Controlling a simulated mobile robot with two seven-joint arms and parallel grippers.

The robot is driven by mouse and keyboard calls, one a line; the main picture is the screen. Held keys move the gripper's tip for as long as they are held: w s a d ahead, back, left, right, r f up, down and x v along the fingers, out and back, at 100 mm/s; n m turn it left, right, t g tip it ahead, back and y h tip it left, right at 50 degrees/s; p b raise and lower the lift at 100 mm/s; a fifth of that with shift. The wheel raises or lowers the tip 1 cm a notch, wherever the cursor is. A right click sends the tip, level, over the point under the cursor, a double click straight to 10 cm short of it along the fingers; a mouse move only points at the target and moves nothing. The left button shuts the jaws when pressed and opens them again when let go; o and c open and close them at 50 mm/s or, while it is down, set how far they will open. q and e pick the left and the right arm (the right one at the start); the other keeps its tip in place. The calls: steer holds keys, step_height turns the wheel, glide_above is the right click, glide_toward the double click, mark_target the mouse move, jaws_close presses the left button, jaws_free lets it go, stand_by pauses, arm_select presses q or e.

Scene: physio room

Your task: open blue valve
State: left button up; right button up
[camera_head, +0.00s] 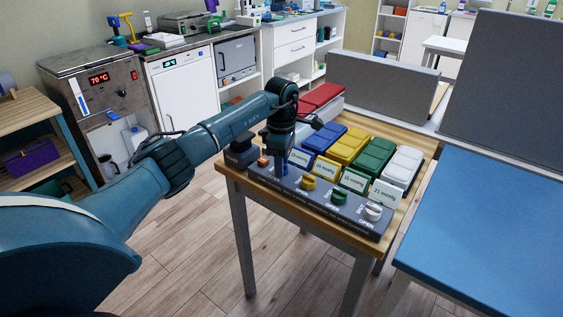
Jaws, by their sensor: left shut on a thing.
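A grey valve panel (318,206) lies along the near edge of a wooden table. My left gripper (282,158) points down over the left part of the panel and is shut on the blue valve (284,169). The fingers cover most of this valve, so I cannot tell which way its handle is turned. To its right stand a yellow valve (309,182), a green valve (338,197) and a white valve (374,211). "OPEN" labels are printed by some of them. My right gripper is not in view.
Small pressure cards, such as the 24 mmHg card (326,168), stand behind the valves. Behind them lie a blue pad (326,137), a yellow pad (349,146), a green pad (369,158) and a white pad (402,167). A blue treatment bed (490,215) is to the right.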

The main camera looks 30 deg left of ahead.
arm_select(q)
steer(key=shift+n, duration=0.3)
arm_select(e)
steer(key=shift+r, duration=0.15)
arm_select(q)
steer(key=shift+r+n+p, duration=0.1)
steer(key=shift+n+p, duration=0.45)
steer(key=shift+n, duration=0.25)
steer(key=shift+n+p, duration=0.35)
steer(key=shift+n, duration=0.55)
steer(key=n+p, duration=0.1)
steer(key=n, duration=0.3)
steer(key=shift+n+p, duration=0.3)
steer(key=n+p, duration=0.1)
steer(key=n, duration=0.1)
steer(key=shift+n, duration=0.3)
steer(key=n+p, duration=0.1)
steer(key=n, duration=0.4)
steer(key=shift+p, duration=0.4)
steer(key=shift+n+p, duration=0.3)
steer(key=shift+n, duration=0.5)
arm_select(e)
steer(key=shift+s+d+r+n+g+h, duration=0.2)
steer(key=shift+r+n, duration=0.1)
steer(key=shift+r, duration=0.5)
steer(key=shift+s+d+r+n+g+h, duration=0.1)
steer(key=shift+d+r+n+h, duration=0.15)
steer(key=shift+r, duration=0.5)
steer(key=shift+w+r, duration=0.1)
